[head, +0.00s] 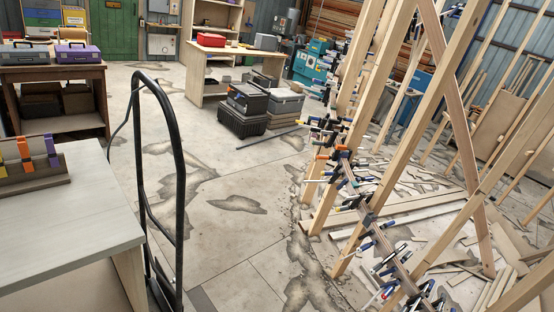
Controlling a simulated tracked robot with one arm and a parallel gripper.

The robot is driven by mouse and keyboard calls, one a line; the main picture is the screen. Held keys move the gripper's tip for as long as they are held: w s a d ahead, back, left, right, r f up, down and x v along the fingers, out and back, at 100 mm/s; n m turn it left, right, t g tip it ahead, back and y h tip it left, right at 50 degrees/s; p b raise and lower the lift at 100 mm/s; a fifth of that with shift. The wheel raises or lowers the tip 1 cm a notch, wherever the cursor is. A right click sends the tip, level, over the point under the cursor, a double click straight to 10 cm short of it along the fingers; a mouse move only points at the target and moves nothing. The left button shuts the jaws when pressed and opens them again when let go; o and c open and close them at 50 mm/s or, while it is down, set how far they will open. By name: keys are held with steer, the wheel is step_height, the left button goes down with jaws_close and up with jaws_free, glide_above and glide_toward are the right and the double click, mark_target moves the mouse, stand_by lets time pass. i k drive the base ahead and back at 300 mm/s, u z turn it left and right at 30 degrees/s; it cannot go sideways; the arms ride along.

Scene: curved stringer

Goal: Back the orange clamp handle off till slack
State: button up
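Many clamps line a curved wooden stringer held between upright timber posts, right of the middle. Orange parts (322,157) show on the clamps at about mid-height of that row. They are small, and I cannot tell a handle from a jaw or which clamp the task means. Other clamps there have blue, black, white or red parts, such as a blue-handled clamp (366,246) lower down. Another orange-topped piece (25,147) stands in a small rack (36,187) on the pale table at left. My gripper is not in view.
A black tubular frame like a hand truck (178,165) stands beside the pale table (70,225). Black and grey cases (245,122) sit on the floor farther back. Timber posts (349,200) and loose boards (455,210) crowd the right. The middle concrete floor (240,180) is clear.

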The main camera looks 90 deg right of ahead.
mark_target(338, 148)
steer(key=z, duration=2.7)
steer(key=i, duration=1.1)
steer(key=u, duration=0.25)
steer(key=i, duration=1.95)
steer(key=z, duration=0.6)
